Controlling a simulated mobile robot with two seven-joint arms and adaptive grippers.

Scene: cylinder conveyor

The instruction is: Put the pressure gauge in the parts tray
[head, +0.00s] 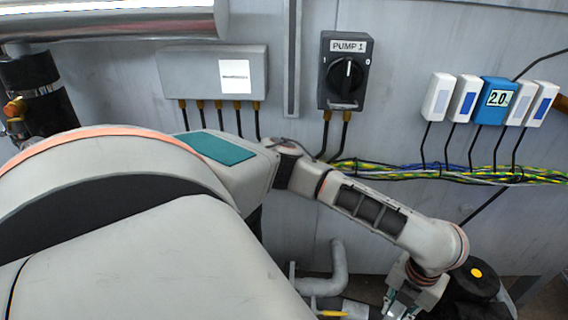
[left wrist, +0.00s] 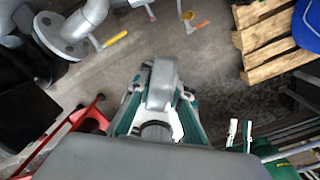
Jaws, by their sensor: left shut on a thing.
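My left gripper (head: 405,297) is low at the right of the head view, pointing down, and its tips are cut off by the bottom edge. In the left wrist view its green-sided fingers (left wrist: 158,105) are shut on a grey, rounded thing (left wrist: 162,78). This appears to be the pressure gauge seen edge-on; its dial face does not show. It is held clear above the concrete floor. I cannot make out the parts tray in either view. My right gripper is not in view.
Grey pipes with a flange (left wrist: 62,35) and yellow valve handle (left wrist: 115,39) stand nearby. A wooden pallet (left wrist: 275,35), a red stand (left wrist: 75,120) and a blue thing (left wrist: 308,22) surround open floor. A PUMP 1 switch box (head: 345,70) and cables (head: 440,172) are on the wall.

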